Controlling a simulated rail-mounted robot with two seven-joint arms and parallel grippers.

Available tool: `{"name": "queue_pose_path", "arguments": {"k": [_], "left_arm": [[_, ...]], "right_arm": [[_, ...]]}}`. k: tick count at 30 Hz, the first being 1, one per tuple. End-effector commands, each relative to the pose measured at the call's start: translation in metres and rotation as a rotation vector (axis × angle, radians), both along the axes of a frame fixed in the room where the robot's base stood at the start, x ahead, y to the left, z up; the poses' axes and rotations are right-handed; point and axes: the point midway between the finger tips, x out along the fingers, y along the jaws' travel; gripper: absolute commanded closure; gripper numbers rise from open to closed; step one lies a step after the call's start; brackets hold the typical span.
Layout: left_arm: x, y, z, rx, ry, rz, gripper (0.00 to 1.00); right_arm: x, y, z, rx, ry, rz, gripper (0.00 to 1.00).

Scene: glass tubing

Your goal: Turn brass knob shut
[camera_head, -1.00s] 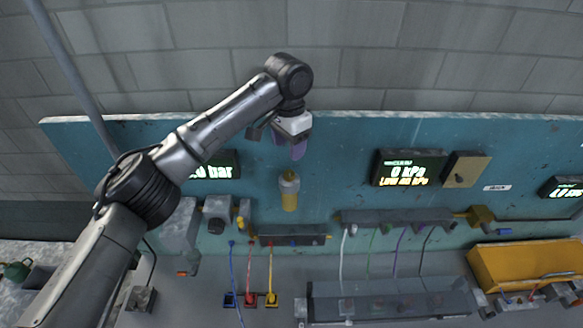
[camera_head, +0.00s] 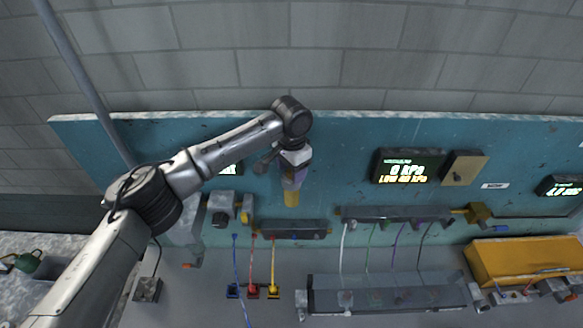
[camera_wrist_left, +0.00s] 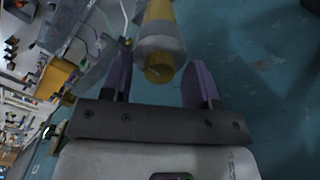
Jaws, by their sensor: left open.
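I cannot tell for sure whether this is the brass knob. Another brass fitting (camera_head: 479,214) sits farther right on the board. My right gripper is not in view.
Gauge displays (camera_head: 408,167) and a tan switch plate (camera_head: 465,168) are on the board at right. Grey blocks and coloured tubes (camera_head: 254,262) lie below. A yellow bin (camera_head: 512,258) stands at lower right.

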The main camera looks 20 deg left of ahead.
Motion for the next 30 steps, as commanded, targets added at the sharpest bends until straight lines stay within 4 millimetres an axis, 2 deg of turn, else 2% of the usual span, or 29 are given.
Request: {"name": "queue_pose_path", "arguments": {"k": [2,16,23,30], "left_arm": [[0.0,0.0001,0.0001,0.0,0.0,0.0,0.49],[0.0001,0.0002,0.0005,0.0,0.0,0.0,0.94],[0.0001,0.0001,0.0001,0.0,0.0,0.023,0.94],[-0.0001,-0.0005,-0.0002,-0.001,0.001,0.152,0.94]], "right_arm": [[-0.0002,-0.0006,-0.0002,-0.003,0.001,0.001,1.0],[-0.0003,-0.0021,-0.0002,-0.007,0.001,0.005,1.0],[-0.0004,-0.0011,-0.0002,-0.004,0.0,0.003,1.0],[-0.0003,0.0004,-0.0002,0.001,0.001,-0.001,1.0]]}}
